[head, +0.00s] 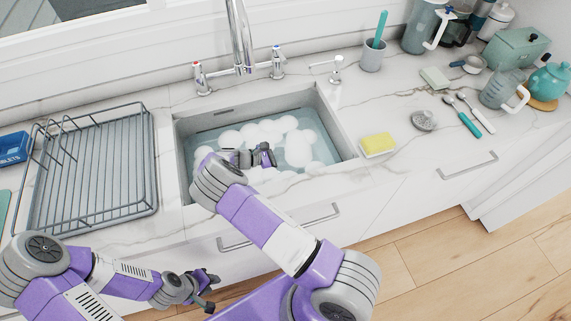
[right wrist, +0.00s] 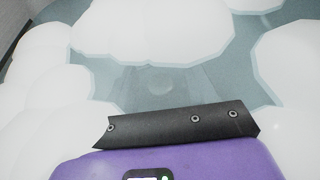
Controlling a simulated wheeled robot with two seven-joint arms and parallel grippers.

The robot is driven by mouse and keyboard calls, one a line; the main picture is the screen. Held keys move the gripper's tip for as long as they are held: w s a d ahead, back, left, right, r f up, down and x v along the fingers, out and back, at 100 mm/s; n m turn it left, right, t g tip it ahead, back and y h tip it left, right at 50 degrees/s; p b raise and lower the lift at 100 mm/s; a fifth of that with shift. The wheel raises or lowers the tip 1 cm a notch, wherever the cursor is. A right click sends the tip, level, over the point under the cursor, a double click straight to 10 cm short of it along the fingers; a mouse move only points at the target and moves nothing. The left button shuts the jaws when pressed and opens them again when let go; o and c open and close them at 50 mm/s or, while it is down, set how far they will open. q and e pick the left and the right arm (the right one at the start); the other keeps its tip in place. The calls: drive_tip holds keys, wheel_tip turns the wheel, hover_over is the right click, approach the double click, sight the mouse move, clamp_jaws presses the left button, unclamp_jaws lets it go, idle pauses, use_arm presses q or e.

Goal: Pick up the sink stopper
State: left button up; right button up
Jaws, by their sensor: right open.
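The sink (head: 335,125) holds water with white foam floating on it. In the right wrist view a faint round pale shape (right wrist: 158,82) shows under the water in a gap between foam clumps. It may be the sink stopper, but it is too blurred to be sure. My right gripper (head: 268,156) is low over the sink, among the foam, open. A dark finger part (right wrist: 180,124) crosses the lower wrist view, and the round shape is beyond it. My left gripper (head: 212,291) is open and empty in front of the counter, below its edge.
A faucet (head: 240,40) with two handles stands behind the sink. A dish rack (head: 95,165) is to the left. A yellow sponge (head: 378,143) sits by the sink's right rim. A grey round scrubber (head: 423,120), brushes, jugs and a teapot (head: 549,80) stand farther right.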

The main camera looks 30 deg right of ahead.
drive_tip(key=shift+c, duration=0.3)
clamp_jaws()
